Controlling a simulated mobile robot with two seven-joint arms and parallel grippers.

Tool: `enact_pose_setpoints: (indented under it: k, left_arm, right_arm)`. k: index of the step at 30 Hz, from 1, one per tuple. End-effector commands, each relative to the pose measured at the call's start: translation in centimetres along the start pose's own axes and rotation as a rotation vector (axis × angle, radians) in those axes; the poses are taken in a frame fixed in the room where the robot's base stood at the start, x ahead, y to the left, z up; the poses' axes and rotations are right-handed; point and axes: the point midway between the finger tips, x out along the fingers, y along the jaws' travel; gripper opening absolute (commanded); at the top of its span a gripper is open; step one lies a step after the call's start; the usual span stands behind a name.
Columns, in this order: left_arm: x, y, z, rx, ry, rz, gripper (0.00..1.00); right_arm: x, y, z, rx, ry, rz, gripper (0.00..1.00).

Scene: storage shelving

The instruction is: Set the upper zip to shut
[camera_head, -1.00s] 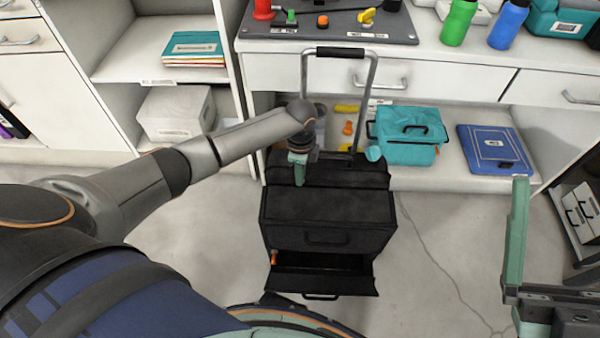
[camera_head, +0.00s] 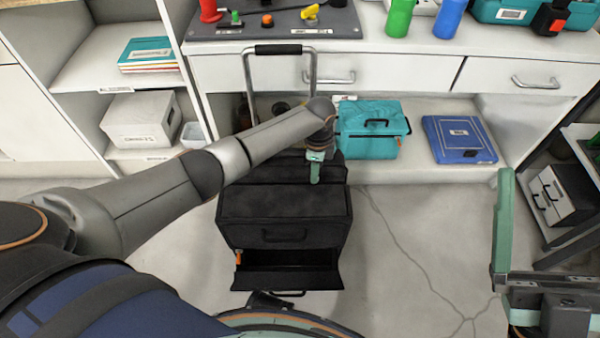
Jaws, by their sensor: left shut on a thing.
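The black wheeled bag (camera_head: 285,205) stands upright on the floor in the middle, with a tall metal pull handle behind it. My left gripper (camera_head: 315,178) is at the right part of the bag's upper section, pointing down, and is shut on the upper zip's pull. The pull is hidden by the fingers, and the zip's track is too dark to follow. An orange tab (camera_head: 238,258) hangs at the left of the lower compartment, whose front flap (camera_head: 288,280) is folded down open. My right gripper (camera_head: 503,222) is open and empty at the right edge; only one finger shows clearly.
A bench with drawers (camera_head: 400,72) stands behind the bag. A teal case (camera_head: 372,140) and a blue case (camera_head: 460,140) lie on its low shelf. A white box (camera_head: 140,122) is in the left shelving. The floor right of the bag is clear.

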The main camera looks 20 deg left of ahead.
Motion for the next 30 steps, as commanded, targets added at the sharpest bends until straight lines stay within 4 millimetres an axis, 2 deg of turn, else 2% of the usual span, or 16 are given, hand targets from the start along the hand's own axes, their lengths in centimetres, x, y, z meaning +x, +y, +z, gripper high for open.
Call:
enact_pose_setpoints:
  k: [1, 3, 10, 15, 27, 28, 30]
  left_arm:
    - [0.4, -0.2, -1.5, 0.008, 0.007, 0.0, 0.0]
    - [0.4, -0.5, -2.9, 0.008, 0.007, -0.001, 0.0]
    - [0.3, -1.0, -6.0, 0.006, 0.005, 0.001, 0.0]
    - [0.1, -1.2, -7.0, 0.005, 0.004, 0.002, 0.0]
    - [-0.1, -1.3, -7.5, 0.008, 0.011, -0.002, 0.0]
    - [-0.1, -1.3, -7.5, 0.008, 0.011, -0.002, 0.22]
    - [-0.1, -1.3, -7.4, 0.007, 0.01, -0.002, 0.3]
  right_arm:
    - [-0.7, -0.4, 0.7, 0.009, -0.001, 0.0, 1.0]
    - [-1.2, -0.8, 1.2, 0.022, -0.003, -0.005, 1.0]
    - [-2.2, -1.6, 2.3, 0.053, 0.001, -0.014, 1.0]
    - [-2.5, -2.0, 2.5, 0.07, -0.002, -0.016, 1.0]
    - [-2.5, -2.0, 2.5, 0.072, -0.004, -0.02, 1.0]
    - [-2.5, -2.0, 2.5, 0.072, -0.004, -0.02, 1.0]
    - [-2.5, -2.0, 2.5, 0.071, -0.004, -0.02, 1.0]
